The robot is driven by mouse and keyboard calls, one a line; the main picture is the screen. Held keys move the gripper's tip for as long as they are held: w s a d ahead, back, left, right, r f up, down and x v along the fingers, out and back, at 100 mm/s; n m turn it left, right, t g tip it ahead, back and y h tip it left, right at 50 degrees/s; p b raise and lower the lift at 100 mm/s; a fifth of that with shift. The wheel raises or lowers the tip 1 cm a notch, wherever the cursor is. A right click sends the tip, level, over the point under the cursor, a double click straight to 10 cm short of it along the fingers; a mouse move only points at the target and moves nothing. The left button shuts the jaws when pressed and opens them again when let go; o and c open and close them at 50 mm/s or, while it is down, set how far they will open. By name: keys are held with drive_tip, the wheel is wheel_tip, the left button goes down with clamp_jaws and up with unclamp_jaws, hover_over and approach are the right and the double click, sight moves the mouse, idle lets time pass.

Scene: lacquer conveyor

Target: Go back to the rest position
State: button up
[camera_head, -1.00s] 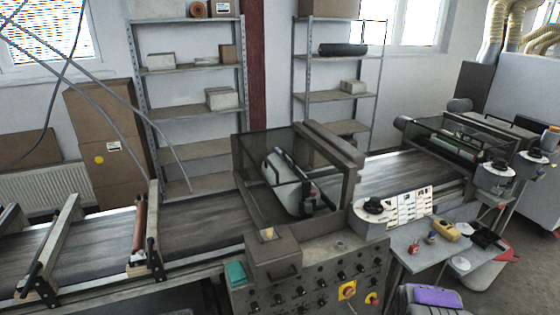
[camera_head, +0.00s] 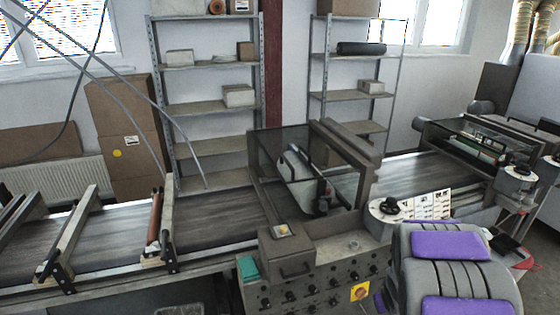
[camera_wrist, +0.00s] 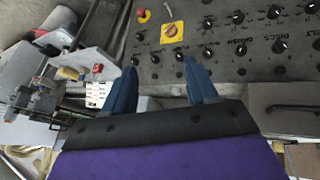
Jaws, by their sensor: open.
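My gripper (camera_wrist: 159,66) shows in the wrist view as two blue fingers standing well apart, with nothing between them. It points toward a dark control panel (camera_wrist: 235,40) with several black knobs, a yellow-backed rotary switch (camera_wrist: 172,32) and a red button (camera_wrist: 144,16). The fingers look apart from the panel. In the head view my grey and purple arm stands at the lower right, in front of the small side table. The gripper itself does not show there. The arm hides most of that table and part of the floor.
The lacquer conveyor (camera_head: 225,217) runs across the head view, with a glass-hooded unit (camera_head: 312,170) in the middle. The control panel (camera_head: 310,292) is in front of it. Shelves (camera_head: 210,108) and cardboard boxes (camera_head: 128,140) stand behind. A red-bordered floor area shows at far right.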

drive_tip(key=s+a+r+g, duration=0.2)
drive_tip(key=s+a+r, duration=0.3)
drive_tip(key=s, duration=0.6)
drive_tip(key=s+a+r+m+g+y+b, duration=0.1)
drive_tip(key=s+a+r+g, duration=0.2)
drive_tip(key=s, duration=0.9)
drive_tip(key=s+a+r+g+y, duration=0.1)
drive_tip(key=s+a+r+g, duration=0.1)
drive_tip(key=s+a+r, duration=0.7)
drive_tip(key=s+r, duration=0.1)
drive_tip(key=s, duration=0.1)
drive_tip(key=shift+s+a+g, duration=0.25)
drive_tip(key=shift+s+g, duration=0.05)
drive_tip(key=shift+s, duration=0.05)
